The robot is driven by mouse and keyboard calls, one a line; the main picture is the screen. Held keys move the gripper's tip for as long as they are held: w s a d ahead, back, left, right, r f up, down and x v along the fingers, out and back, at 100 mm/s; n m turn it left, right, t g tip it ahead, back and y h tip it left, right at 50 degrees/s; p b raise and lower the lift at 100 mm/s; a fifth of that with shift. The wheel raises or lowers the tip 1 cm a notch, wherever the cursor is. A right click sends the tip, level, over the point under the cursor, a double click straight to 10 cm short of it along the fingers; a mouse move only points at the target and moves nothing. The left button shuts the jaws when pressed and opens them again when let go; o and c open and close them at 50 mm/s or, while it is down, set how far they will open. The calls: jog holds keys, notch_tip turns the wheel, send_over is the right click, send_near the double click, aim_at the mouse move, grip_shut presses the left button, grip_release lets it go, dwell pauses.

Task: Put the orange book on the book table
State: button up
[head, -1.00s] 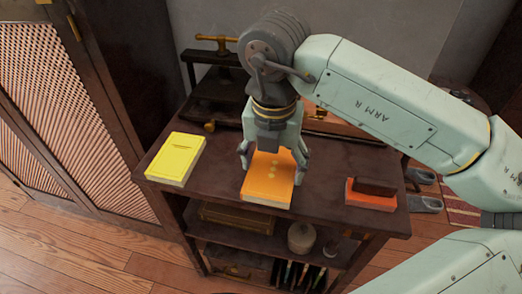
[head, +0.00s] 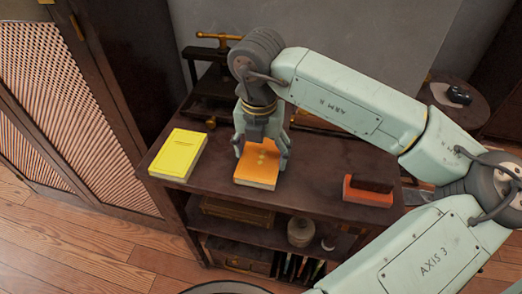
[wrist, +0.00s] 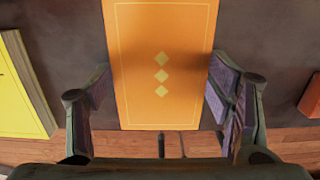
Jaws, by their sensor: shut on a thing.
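My gripper (head: 262,157) reaches down from above and is shut on the book's two long sides. In the wrist view the orange book (wrist: 163,55) fills the middle between the two fingers of my gripper (wrist: 163,95), with its cover facing the camera. I cannot tell whether the book touches the tabletop or hangs just above it.
A yellow book (head: 178,153) lies on the table to the left. A red-orange block with a dark top (head: 367,190) lies to the right. A dark press with a brass handle (head: 218,75) stands at the back left. Bare tabletop separates the orange book from both neighbours.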

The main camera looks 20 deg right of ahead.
aim_at(260, 160)
jog(key=shift+f, duration=0.15)
jog(key=o, duration=1.8)
notch_tip(260, 160, up, 12)
jog(key=b, duration=0.1)
jog(key=shift+s+a+r, duration=0.2)
jog(key=shift+s+a, duration=0.1)
jog(key=shift+s, duration=0.1)
